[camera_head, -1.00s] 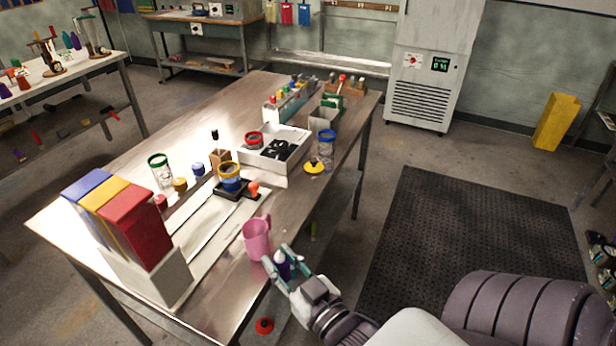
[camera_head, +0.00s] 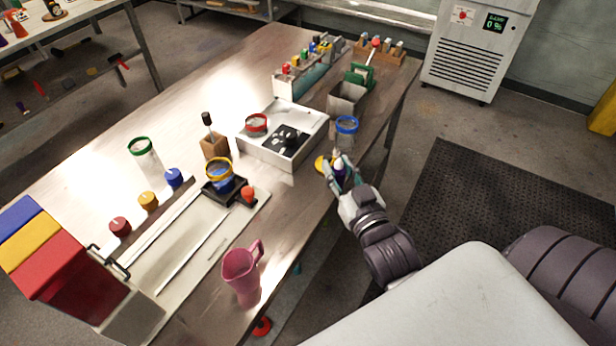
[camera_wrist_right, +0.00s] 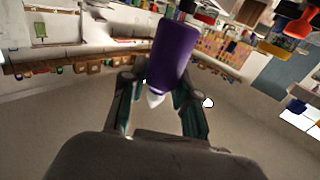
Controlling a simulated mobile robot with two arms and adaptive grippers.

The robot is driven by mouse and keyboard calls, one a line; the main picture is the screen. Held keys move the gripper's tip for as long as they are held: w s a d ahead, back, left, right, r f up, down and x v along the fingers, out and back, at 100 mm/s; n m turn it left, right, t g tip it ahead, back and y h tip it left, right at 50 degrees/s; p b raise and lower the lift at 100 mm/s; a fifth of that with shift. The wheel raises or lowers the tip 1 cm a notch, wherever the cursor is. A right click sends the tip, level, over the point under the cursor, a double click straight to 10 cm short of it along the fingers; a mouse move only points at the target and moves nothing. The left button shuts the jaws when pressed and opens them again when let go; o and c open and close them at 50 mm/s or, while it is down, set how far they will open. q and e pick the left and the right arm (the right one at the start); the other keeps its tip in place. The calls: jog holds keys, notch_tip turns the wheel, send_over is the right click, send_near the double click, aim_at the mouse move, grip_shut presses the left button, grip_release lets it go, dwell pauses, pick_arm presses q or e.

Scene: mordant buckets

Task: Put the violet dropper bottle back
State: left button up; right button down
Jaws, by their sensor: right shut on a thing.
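The violet dropper bottle (camera_wrist_right: 174,55) is held between the fingers of my right gripper (camera_wrist_right: 160,98) in the right wrist view, with its white tip showing between the fingers. In the head view my right gripper (camera_head: 341,172) is at the table's right edge, beside the yellow lid and just in front of the blue-rimmed jar; the bottle (camera_head: 340,169) shows small in it. A rack (camera_head: 305,78) with several coloured-top bottles stands at the far end of the table. My left gripper is not in view.
A white tray (camera_head: 318,128) with a black insert stands mid-table. A blue-rimmed jar (camera_head: 346,134) and a yellow lid (camera_head: 320,164) are close to my right gripper. A green-topped box (camera_head: 347,96) stands behind them. A pink jug (camera_head: 241,278) is at the near edge.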

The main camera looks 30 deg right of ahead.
jog(key=w+a+f, duration=0.1)
jog(key=w, duration=0.1)
jog(key=w+a+f, duration=0.1)
jog(key=w+f, duration=0.1)
jog(key=w, duration=0.1)
jog(key=w+a+f+p, duration=0.1)
jog(key=w, duration=0.1)
jog(key=shift+w+a+f, duration=0.25)
jog(key=shift+a+f, duration=0.05)
jog(key=shift+f, duration=0.1)
jog(key=shift+w+a+f, duration=0.1)
jog(key=shift+w+f, duration=0.05)
jog(key=shift+f, duration=0.05)
notch_tip(320, 180, down, 3)
jog(key=shift+f, duration=0.5)
jog(key=shift+f, duration=0.1)
jog(key=c, duration=0.9)
grip_release()
jog(key=shift+o, duration=0.2)
